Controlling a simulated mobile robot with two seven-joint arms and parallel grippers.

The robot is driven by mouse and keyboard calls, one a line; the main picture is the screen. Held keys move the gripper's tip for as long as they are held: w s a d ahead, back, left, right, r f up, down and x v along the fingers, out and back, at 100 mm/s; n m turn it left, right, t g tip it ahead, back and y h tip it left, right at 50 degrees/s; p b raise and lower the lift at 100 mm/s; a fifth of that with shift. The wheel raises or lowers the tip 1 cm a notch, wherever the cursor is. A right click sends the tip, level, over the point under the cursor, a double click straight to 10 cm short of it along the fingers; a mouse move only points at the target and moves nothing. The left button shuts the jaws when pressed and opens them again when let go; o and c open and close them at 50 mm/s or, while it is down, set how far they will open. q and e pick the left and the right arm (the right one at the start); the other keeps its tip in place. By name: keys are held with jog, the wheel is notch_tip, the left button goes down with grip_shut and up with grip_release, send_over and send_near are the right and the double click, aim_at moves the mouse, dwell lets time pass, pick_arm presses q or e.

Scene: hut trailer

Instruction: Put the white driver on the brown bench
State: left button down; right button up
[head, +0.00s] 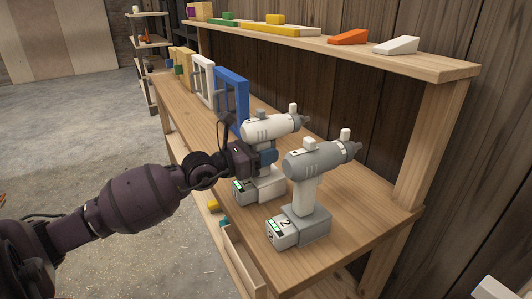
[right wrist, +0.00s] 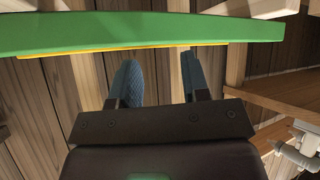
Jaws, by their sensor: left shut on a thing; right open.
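The white driver (head: 268,127) is upright over the brown bench (head: 185,110), its nose pointing right. Its base carries a "1" label. My left gripper (head: 264,157) reaches in from the left and is shut on the white driver's handle, hiding part of it. I cannot tell whether its base touches the bench top. A grey driver (head: 310,163) with a "2" label stands upright just in front and to the right. My right gripper (right wrist: 157,82) shows only in the right wrist view, with its two blue-grey fingers apart and nothing visible between them.
Blue (head: 231,98) and white (head: 203,80) frames stand farther back on the bench. A shelf (head: 440,66) above holds orange (head: 348,37) and white (head: 396,45) wedges. A green, yellow-edged board (right wrist: 150,32) crosses the right wrist view beyond the fingers. Bench top right of the grey driver is bare.

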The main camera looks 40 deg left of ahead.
pick_arm(q)
jog(key=shift+r, duration=0.2)
jog(key=shift+f, duration=0.15)
jog(key=c, duration=1)
grip_release()
jog(key=shift+f, duration=0.1)
jog(key=shift+c, duration=0.2)
jog(key=o, duration=0.3)
pick_arm(e)
jog(key=shift+s+d+f, duration=0.1)
jog(key=shift+s+f, duration=0.05)
jog(key=shift+s, duration=0.2)
